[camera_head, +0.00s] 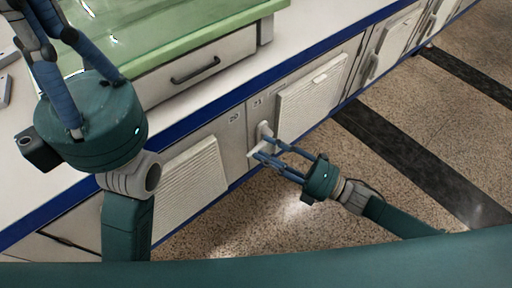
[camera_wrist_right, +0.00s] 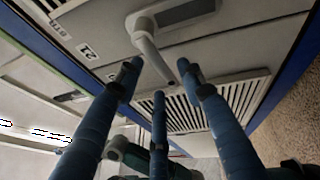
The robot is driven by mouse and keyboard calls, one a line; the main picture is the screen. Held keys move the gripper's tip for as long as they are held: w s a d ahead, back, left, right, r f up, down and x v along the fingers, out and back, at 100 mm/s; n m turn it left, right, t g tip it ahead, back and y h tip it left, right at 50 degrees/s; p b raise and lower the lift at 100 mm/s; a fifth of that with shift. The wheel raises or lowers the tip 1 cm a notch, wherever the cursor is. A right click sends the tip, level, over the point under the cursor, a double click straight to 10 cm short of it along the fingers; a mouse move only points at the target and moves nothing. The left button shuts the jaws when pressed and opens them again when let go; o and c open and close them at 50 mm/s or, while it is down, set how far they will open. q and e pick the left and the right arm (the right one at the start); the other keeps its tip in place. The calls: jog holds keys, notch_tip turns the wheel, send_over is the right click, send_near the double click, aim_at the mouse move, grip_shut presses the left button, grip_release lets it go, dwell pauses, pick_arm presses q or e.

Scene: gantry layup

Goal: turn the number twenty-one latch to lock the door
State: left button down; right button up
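The number 21 door (camera_head: 308,95) is a pale cabinet panel with a louvred grille, labelled 21 at its upper left. Its latch (camera_head: 262,134) is a white lever near the door's left edge. In the right wrist view the latch (camera_wrist_right: 148,45) runs from its mount down to a tip between my fingers. My right gripper (camera_head: 262,149) is at the latch. In the right wrist view its blue fingers stand apart around the lever tip, open; contact cannot be told. My left gripper (camera_head: 50,30) is raised at the upper left, its fingertips partly cut off by the frame.
The number 20 door (camera_head: 195,180) is beside it on the left, partly behind my left arm. A drawer (camera_head: 195,68) with a dark handle is above. A green slab (camera_head: 180,35) lies on the white counter. More latched doors continue right. The speckled floor (camera_head: 420,110) is clear.

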aim_at(259, 148)
jog(key=shift+b+x, duration=0.3)
jog(key=shift+x, duration=1.45)
grip_shut()
